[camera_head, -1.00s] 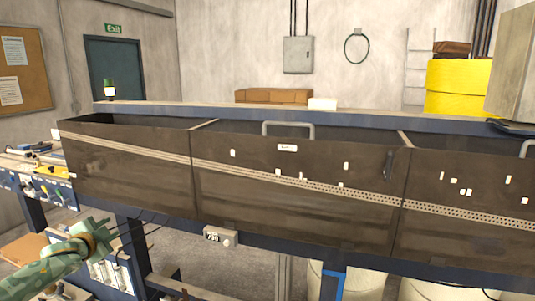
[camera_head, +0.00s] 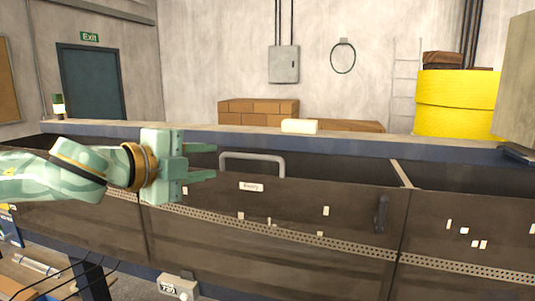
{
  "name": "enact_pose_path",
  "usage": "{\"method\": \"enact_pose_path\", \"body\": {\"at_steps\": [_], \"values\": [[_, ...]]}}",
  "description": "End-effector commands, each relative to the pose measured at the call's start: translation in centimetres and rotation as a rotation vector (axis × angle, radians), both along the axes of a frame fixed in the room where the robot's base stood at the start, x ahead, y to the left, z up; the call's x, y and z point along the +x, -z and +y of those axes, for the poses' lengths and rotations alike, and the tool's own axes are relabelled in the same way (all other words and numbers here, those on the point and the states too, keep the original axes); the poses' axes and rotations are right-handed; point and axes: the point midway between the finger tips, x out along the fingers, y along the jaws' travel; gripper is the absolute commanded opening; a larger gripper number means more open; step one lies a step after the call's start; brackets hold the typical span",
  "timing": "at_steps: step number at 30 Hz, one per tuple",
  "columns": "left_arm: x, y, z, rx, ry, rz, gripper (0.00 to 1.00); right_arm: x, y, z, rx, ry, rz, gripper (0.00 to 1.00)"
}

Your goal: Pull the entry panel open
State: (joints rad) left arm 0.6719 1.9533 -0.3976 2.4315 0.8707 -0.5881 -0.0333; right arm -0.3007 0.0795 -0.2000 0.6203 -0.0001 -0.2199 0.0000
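The dark brown middle panel (camera_head: 300,200) of the long machine carries a small white label (camera_head: 251,187) whose text is hard to read; I take it as the entry panel. A grey U-shaped handle (camera_head: 252,157) stands up at its top edge. A narrow black handle (camera_head: 381,213) is on its right side. My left gripper (camera_head: 207,162) is open and empty, its two fingers pointing right. In the picture it is just left of the grey handle, apart from it; the depth between them is hard to judge. My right gripper is not in view.
Neighbouring panels (camera_head: 470,225) flank it, with a perforated strip along the front. A blue beam (camera_head: 350,148) runs behind. A small display box (camera_head: 178,286) hangs below. A white block (camera_head: 299,126), bricks (camera_head: 258,112) and a yellow drum (camera_head: 455,103) show behind.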

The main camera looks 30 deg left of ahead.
Motion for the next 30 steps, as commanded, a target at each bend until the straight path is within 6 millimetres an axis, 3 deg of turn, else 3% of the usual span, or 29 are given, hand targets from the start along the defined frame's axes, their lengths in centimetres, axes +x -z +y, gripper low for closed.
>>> {"method": "enact_pose_path", "body": {"at_steps": [5, 16, 24, 30], "values": [[2.3, 0.0, -0.3, -0.012, 0.001, -0.002, 0.33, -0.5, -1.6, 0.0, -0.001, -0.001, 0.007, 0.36], [7.0, 0.8, -1.1, -0.012, 0.0, -0.003, 0.33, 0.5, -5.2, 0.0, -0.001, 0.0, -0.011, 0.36], [12.3, 2.1, -2.0, -0.008, -0.003, -0.002, 0.33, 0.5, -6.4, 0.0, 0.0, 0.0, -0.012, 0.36], [14.5, 2.7, -2.3, -0.005, -0.003, -0.001, 0.33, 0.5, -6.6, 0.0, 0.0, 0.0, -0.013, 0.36]]}}
